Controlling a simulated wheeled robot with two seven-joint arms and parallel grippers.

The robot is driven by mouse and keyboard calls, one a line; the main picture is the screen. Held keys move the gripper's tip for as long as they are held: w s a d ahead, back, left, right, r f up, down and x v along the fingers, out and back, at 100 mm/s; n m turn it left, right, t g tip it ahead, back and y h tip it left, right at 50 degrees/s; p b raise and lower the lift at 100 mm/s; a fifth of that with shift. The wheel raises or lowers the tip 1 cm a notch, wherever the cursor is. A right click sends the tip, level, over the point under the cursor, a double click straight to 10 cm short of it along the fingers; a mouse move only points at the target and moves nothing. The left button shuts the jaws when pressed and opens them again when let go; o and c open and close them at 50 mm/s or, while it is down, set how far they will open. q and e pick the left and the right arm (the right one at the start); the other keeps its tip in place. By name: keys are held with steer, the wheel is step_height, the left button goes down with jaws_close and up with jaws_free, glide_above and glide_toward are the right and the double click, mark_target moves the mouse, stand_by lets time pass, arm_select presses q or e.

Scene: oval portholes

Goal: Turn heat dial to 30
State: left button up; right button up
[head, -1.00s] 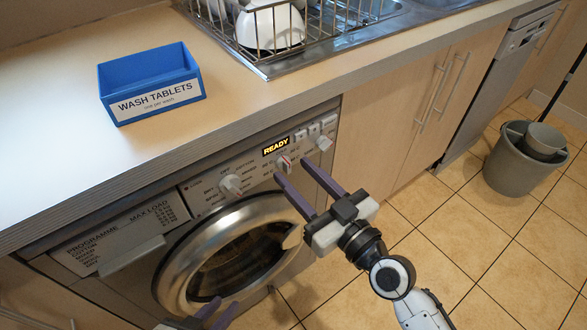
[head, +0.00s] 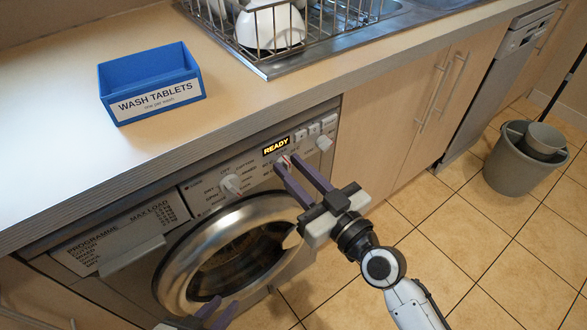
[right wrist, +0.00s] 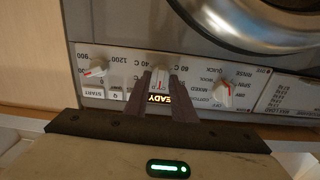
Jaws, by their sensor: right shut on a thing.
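The heat dial (right wrist: 160,77) is the middle knob on the washing machine's panel, with a red mark on it and temperature labels around it. My right gripper (head: 284,162) has its purple fingers on either side of the dial and is shut on it, as the right wrist view (right wrist: 160,85) also shows upside down. The fingers partly hide the dial and its labels, so I cannot read its setting. The display (head: 276,147) above it reads READY. My left gripper (head: 226,303) is at the bottom edge, below the door, open and empty.
A programme dial (head: 231,185) sits left of the heat dial, another knob (head: 323,143) right of it. The round door (head: 190,285) is below. A blue wash tablets box (head: 150,85) stands on the worktop (head: 60,130). A grey bucket (head: 515,165) stands on the floor.

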steer(key=m, duration=0.3)
steer(key=m+p, duration=0.1)
steer(key=m, duration=0.7)
steer(key=shift+w+d+f, duration=0.15)
steer(key=shift+d, duration=0.1)
steer(key=shift+m, duration=0.4)
steer(key=o, duration=1)
